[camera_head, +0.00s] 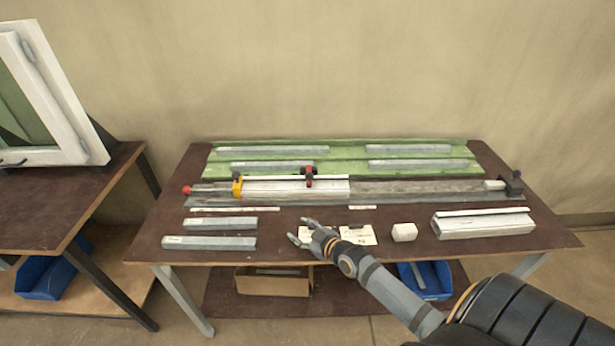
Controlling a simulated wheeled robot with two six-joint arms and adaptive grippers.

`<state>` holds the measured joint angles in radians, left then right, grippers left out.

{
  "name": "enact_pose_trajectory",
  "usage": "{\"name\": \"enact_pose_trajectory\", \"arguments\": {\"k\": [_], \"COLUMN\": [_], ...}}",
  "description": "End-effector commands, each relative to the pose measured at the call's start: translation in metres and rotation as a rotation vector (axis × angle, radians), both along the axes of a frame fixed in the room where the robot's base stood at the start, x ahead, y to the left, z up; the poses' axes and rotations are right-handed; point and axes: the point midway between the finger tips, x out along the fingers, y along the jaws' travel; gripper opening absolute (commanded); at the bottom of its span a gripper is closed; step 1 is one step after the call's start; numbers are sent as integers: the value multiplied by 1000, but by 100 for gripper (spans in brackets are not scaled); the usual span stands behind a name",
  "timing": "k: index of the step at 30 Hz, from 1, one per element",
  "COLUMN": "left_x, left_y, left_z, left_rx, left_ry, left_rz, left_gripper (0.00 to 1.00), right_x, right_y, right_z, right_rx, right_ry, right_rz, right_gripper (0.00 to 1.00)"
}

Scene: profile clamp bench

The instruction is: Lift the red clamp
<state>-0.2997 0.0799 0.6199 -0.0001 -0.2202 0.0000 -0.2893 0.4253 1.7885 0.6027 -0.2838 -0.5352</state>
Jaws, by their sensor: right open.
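A small red and black clamp (309,176) sits on the white profile (290,188) in the clamping rail, at the middle of the bench. My right gripper (299,232) is open over the front part of the bench, below and slightly left of the clamp in the picture. It is apart from the clamp and looks empty. My right arm comes in from the lower right. My left gripper is out of view.
A yellow stop (238,187) and a red knob (187,190) are at the rail's left end. Grey bars (210,243) lie front left. A white block (404,232) and a white profile piece (484,223) lie to the right. A green rack (340,156) is behind.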

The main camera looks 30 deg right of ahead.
Motion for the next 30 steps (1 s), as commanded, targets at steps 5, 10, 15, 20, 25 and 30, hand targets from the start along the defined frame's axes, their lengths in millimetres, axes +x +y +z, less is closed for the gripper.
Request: {"name": "enact_pose_trajectory", "arguments": {"k": [5,10,15,20,25,30], "left_x": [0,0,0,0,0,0], "left_y": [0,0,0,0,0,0], "left_z": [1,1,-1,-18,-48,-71], "left_rx": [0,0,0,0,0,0], "left_ry": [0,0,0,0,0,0], "left_rz": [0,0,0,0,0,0], "left_gripper": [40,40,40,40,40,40], "right_x": [32,41,43,65,103,132], "right_y": [-71,-115,-119,-120,-123,-126], "right_z": [32,54,56,52,48,50], "right_rx": [-68,-118,-123,-123,-121,-121], "right_ry": [-234,-362,-376,-379,-378,-376], "right_rz": [-107,-194,-203,-203,-203,-204], "right_gripper": [49,49,49,49,49,49]}}
